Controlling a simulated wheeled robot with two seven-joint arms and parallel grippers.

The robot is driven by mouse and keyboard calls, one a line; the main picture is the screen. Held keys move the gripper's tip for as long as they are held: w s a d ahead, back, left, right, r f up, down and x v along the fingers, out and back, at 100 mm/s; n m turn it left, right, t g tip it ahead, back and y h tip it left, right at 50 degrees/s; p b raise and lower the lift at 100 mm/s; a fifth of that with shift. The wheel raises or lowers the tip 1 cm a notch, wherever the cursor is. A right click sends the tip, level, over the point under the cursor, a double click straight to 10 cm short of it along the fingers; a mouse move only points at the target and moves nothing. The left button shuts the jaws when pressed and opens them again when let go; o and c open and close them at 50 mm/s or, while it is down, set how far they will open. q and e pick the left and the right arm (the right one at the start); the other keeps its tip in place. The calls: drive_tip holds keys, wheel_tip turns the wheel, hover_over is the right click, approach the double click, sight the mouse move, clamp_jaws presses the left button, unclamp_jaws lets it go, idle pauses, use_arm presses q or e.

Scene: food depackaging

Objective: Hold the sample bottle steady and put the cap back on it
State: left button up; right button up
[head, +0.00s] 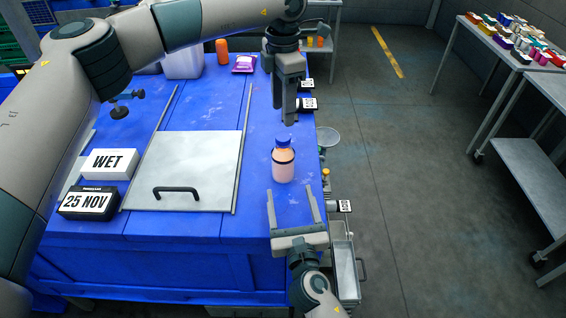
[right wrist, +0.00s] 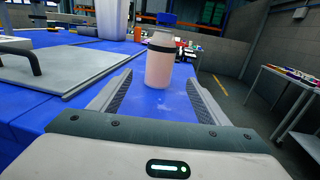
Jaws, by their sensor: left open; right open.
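The sample bottle (head: 283,167) stands upright near the table's right edge, filled pale pink with a dark band around its upper part. The blue cap (head: 284,142) shows at its top; I cannot tell whether it is seated on the neck. The right wrist view also shows the bottle (right wrist: 159,68) and the cap (right wrist: 166,18). My right gripper (head: 290,192) is open and empty on the near side, its fingers pointing at the bottle without touching it. My left gripper (head: 290,120) is open, pointing down just beyond and above the bottle.
A metal plate with a black handle (head: 176,190) lies left of the bottle between rails. A WET sign (head: 109,163) and a 25 NOV sign (head: 88,203) stand further left. An orange container (head: 222,52) and pink packet (head: 243,64) are at the back. The table edge is close on the right.

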sight(283, 158)
use_arm(q)
drive_tip(key=shift+s, duration=0.1)
use_arm(e)
drive_tip(key=w, duration=0.5)
drive_tip(key=w+a, duration=0.1)
drive_tip(key=w, duration=0.4)
drive_tip(key=w+a, duration=0.1)
drive_tip(key=w, duration=0.5)
drive_tip(key=shift+a, duration=0.2)
clamp_jaws()
use_arm(q)
drive_tip(key=shift+n, duration=0.4)
